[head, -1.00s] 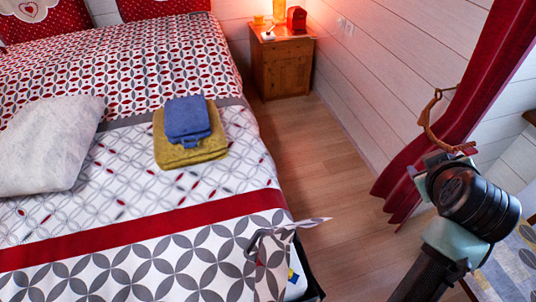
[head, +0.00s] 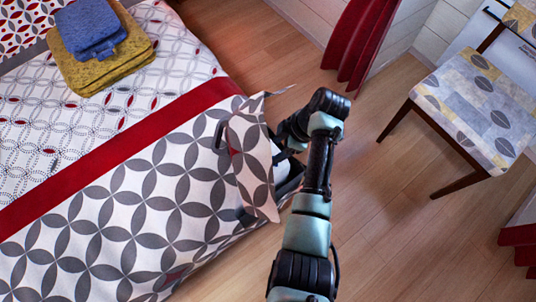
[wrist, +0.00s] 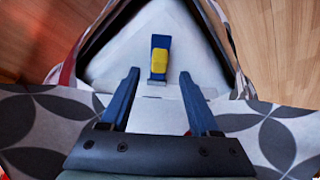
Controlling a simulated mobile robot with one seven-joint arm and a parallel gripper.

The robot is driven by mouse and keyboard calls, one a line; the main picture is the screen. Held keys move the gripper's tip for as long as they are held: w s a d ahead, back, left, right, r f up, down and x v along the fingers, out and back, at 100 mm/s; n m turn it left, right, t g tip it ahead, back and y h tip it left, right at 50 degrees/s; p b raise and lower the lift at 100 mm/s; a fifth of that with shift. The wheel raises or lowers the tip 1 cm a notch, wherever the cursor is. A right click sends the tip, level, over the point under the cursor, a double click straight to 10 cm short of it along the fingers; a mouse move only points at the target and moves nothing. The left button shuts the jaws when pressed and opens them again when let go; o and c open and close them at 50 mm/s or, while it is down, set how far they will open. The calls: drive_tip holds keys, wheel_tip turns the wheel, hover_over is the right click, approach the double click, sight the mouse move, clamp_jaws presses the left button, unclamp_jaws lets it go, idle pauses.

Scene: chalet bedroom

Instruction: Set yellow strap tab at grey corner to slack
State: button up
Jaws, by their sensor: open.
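The yellow strap tab (wrist: 158,62) shows in the wrist view, lying against a short blue strap (wrist: 160,41) with a small metal piece at its lower end. The strap runs on the pale grey-white corner (wrist: 118,55), which is framed by dark edges. My gripper (wrist: 159,77) is open, with its two blue fingers on either side of the strap's line and their tips just below the tab. Nothing is between the fingers. Whether they touch the corner I cannot tell. In the head view my arm reaches the bed's near corner, and the tab is hidden.
The leaf-patterned bed cover (head: 120,215) has a raised flap (head: 252,165) at this corner. Folded blue (head: 88,27) and mustard (head: 115,62) towels lie farther up the bed. A patterned chair (head: 470,100) stands at the right. Open wooden floor (head: 390,235) lies between.

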sight(269, 155)
drive_tip(key=b+x, duration=0.1)
drive_tip(key=x, duration=0.5)
drive_tip(key=shift+r, duration=0.1)
clamp_jaws()
idle(1.2)
